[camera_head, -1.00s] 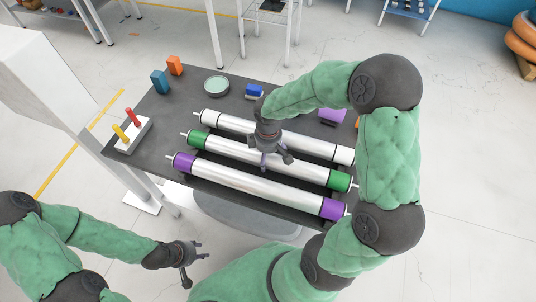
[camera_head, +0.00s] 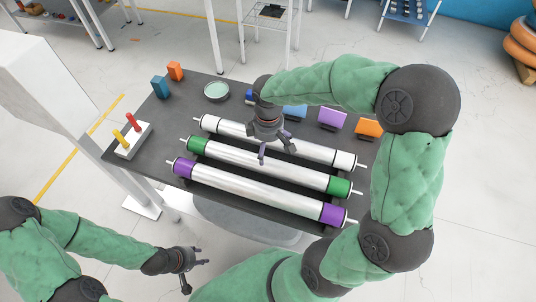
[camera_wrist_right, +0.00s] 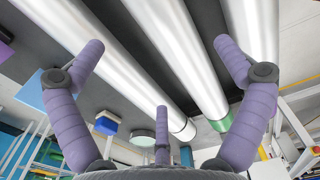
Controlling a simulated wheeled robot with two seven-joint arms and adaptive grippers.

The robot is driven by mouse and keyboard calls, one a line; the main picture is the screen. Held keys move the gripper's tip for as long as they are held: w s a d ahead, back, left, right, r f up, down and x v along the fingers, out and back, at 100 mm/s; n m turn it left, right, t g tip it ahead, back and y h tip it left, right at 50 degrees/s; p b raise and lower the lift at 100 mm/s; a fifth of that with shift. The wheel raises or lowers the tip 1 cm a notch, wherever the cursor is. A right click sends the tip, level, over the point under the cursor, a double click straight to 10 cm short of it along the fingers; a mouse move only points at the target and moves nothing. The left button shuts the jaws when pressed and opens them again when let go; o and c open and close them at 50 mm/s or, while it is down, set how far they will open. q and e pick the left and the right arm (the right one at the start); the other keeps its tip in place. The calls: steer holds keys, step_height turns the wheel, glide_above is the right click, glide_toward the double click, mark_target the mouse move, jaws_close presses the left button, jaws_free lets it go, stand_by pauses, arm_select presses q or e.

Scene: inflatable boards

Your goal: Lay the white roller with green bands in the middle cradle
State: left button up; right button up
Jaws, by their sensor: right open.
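The white roller with green bands (camera_head: 262,164) lies between two parallel rollers on the dark table. Its green-banded end also shows in the right wrist view (camera_wrist_right: 218,124). I cannot make out the middle cradle under the rollers. My right gripper (camera_head: 276,154) is open and empty, pointing down above the green-banded roller and the plain white one; its spread fingers show in the wrist view (camera_wrist_right: 163,110). It appears apart from the rollers. My left gripper (camera_head: 195,270) is open and empty, low in front of the table's near edge.
A plain white roller (camera_head: 310,150) lies behind and a purple-banded roller (camera_head: 255,190) in front. Blue, purple (camera_head: 332,117) and orange (camera_head: 368,128) blocks stand along the back right. A round dish (camera_head: 216,91) and a white peg holder (camera_head: 133,140) sit further left.

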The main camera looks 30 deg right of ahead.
steer(key=shift+r, duration=1.8)
